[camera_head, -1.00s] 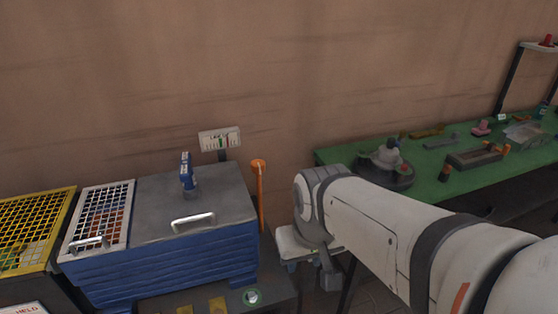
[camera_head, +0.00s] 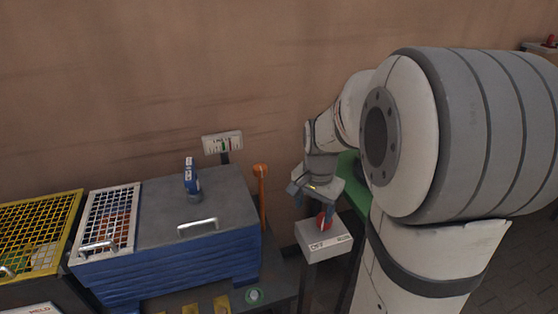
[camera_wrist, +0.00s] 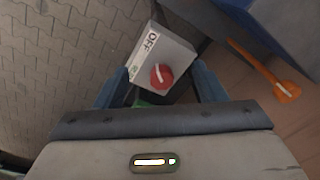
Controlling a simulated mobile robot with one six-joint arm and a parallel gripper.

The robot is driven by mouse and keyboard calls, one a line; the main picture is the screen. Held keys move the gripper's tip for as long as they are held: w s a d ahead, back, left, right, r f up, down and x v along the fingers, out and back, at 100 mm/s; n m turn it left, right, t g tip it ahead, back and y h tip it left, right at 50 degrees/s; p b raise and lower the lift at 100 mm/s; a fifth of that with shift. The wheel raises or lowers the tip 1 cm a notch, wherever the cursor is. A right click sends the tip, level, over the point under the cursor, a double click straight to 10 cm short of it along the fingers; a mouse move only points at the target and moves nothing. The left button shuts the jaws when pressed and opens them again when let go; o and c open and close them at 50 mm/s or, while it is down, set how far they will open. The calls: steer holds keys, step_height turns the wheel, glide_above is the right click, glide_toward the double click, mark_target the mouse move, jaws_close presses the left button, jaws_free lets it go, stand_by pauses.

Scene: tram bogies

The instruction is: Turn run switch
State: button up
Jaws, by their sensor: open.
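The run switch is a red round knob (camera_head: 324,221) with a pale bar on it, on top of a light grey box (camera_head: 322,240) marked OFF on its front. My gripper (camera_head: 314,203) is above the box, pointing down. In the wrist view the red knob (camera_wrist: 161,76) lies between the two blue fingers of my gripper (camera_wrist: 164,88), toward the far side of the gap. The fingers are open and apart from each other. I cannot tell whether they touch the knob.
A blue chest (camera_head: 170,250) with a grey lid (camera_head: 235,190) stands left of the switch box. An orange lever (camera_head: 262,195) stands between them. A green table (camera_head: 348,166) is partly hidden behind my arm. A yellow-framed mesh crate (camera_head: 40,235) is far left.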

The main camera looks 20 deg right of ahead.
steer(key=w+d+f+m, duration=0.1)
steer(key=d+m, duration=0.1)
steer(key=w+d+f+m+p, duration=0.1)
steer(key=w+d, duration=0.1)
steer(key=w+d+f+m+g+p, duration=0.1)
steer(key=w+d+m, duration=0.1)
steer(key=shift+w+d+f+m, duration=0.1)
steer(key=shift+w+f+m, duration=0.1)
steer(key=shift+m, duration=0.1)
steer(key=shift+w+d+f, duration=0.15)
steer(key=shift+d+f, duration=0.05)
steer(key=shift+m, duration=0.3)
step_height(320, 180, down, 8)
steer(key=shift+r+p, duration=0.1)
steer(key=shift+p, duration=0.35)
